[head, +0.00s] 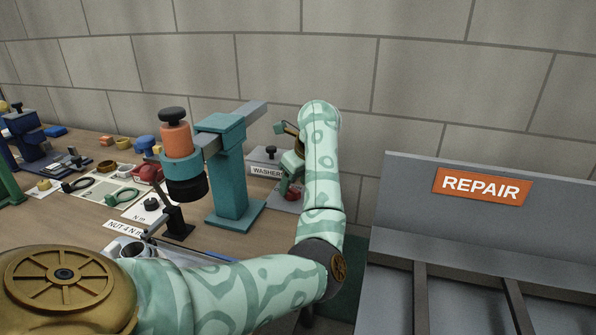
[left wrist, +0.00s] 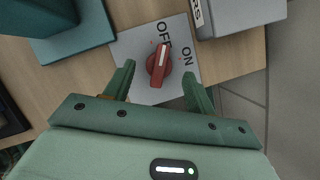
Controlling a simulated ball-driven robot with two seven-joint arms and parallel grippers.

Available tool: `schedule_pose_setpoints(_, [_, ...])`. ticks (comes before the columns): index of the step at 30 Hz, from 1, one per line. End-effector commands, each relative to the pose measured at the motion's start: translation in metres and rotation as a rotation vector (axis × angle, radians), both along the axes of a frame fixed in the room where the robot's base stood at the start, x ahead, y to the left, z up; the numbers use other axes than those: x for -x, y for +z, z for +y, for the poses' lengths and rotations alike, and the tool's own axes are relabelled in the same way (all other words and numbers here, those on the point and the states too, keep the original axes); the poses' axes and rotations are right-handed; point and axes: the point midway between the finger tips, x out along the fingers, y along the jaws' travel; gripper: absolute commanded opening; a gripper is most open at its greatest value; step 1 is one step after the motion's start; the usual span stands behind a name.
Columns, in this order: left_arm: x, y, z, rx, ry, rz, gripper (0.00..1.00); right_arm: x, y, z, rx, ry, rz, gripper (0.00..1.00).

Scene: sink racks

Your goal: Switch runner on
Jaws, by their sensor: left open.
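A red rotary knob (left wrist: 159,65) with a white line sits on a grey plate (left wrist: 132,48) marked OFF and ON. The white line points toward OFF. My left gripper (left wrist: 158,80) is open, with one finger on each side of the knob and visible gaps to it. In the head view the knob (head: 293,194) shows small, beside the teal press stand, with my left gripper (head: 288,178) close over it and partly hidden by my arm. My right gripper is not in view.
A teal press stand (head: 231,180) stands left of the plate. A grey box labelled WASHERS (head: 264,158) is behind it. A grey REPAIR rack (head: 440,190) stands to the right. Several small parts and labelled cards lie along the wooden bench at left.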

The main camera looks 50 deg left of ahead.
Motion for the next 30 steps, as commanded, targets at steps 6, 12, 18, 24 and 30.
schedule_pose_setpoints(6, [0.001, -0.021, 0.009, -0.001, 0.001, 0.001, 0.55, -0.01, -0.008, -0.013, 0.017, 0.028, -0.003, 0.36])
schedule_pose_setpoints(12, [0.001, -0.021, 0.009, -0.001, 0.001, -0.002, 0.55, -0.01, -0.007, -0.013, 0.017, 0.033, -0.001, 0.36])
schedule_pose_setpoints(18, [0.001, -0.021, 0.009, -0.001, 0.001, -0.002, 0.28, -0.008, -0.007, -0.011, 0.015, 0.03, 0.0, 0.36])
schedule_pose_setpoints(24, [0.001, -0.021, 0.009, 0.0, 0.001, -0.001, 0.12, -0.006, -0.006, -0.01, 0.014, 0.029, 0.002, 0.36])
schedule_pose_setpoints(30, [0.001, -0.02, 0.009, 0.0, -0.028, -0.003, 0.12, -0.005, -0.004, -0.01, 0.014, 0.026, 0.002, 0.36])
